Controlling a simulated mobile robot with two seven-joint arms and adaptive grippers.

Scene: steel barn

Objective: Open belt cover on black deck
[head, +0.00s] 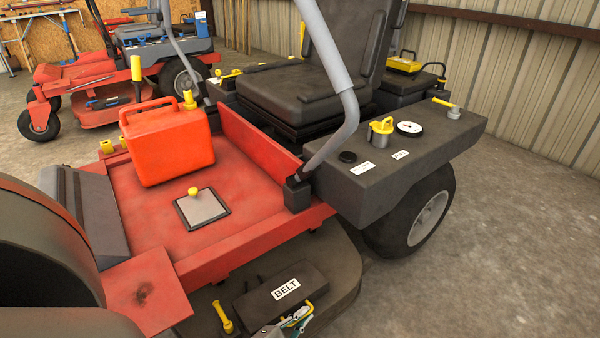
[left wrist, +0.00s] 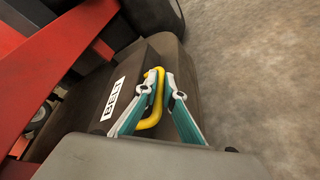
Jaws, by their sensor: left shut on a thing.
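The belt cover (head: 258,305) is a dark box-shaped lid with a white "BELT" label, on the black deck (head: 345,262) beside the red mower's footplate. It looks flat on the deck; I cannot tell if it is slightly raised. Its yellow handle (left wrist: 157,92) is on the outer side. My left gripper (head: 300,317) is at this handle, at the bottom of the head view. In the left wrist view its fingers (left wrist: 161,84) stand on both sides of the yellow bar, shut on it. The fingers partly hide the bar. My right gripper is not in view.
A yellow-topped post (head: 224,318) stands on the deck left of the cover. The red footplate (head: 240,238) carries a red fuel can (head: 170,145). The rear wheel (head: 425,220) and grey console (head: 400,165) are behind. Concrete floor (head: 500,270) to the right is clear.

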